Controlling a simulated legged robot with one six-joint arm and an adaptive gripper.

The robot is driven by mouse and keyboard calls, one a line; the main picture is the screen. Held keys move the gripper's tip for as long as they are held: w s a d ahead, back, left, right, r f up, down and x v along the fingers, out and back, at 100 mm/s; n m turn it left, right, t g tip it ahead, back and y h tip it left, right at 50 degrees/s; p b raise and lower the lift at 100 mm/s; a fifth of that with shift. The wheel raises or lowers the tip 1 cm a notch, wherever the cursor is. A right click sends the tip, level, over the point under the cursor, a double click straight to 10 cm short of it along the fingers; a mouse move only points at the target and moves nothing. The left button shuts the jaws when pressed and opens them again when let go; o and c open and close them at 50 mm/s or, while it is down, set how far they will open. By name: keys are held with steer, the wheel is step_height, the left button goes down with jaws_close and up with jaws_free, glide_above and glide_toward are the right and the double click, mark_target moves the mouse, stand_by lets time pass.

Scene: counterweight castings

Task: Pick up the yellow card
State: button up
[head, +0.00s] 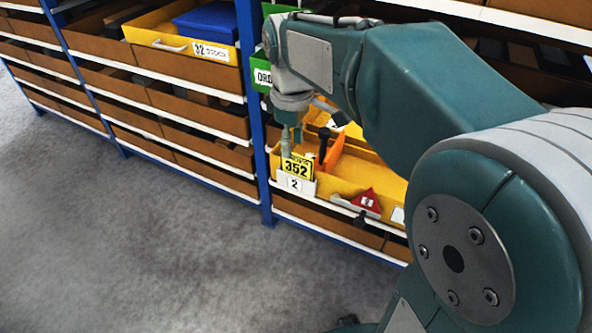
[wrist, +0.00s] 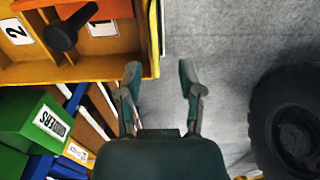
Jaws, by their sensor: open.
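The yellow card (head: 297,167), marked 352 in black, stands upright at the front of a yellow bin (head: 345,183) on the shelf, above a white label with a 2. In the wrist view, a thin strip along the bin's outer edge may be the card edge-on; I cannot tell. My gripper (head: 291,142) points down just above and at the card's top left in the head view. Whether it touches the card is unclear.
An orange panel (head: 334,152) and a black handle (wrist: 70,29) stand in the bin near the card. A red triangular piece (head: 367,200) sits at its front. A green box (wrist: 38,124) is alongside. Blue posts (head: 254,120) frame the shelf. Open floor (head: 130,245) lies in front.

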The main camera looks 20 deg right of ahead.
mark_target(296, 154)
steer(key=f, duration=0.4)
steer(key=shift+d+f, duration=0.35)
steer(key=shift+c, duration=0.3)
jaws_close()
steer(key=shift+r, duration=0.1)
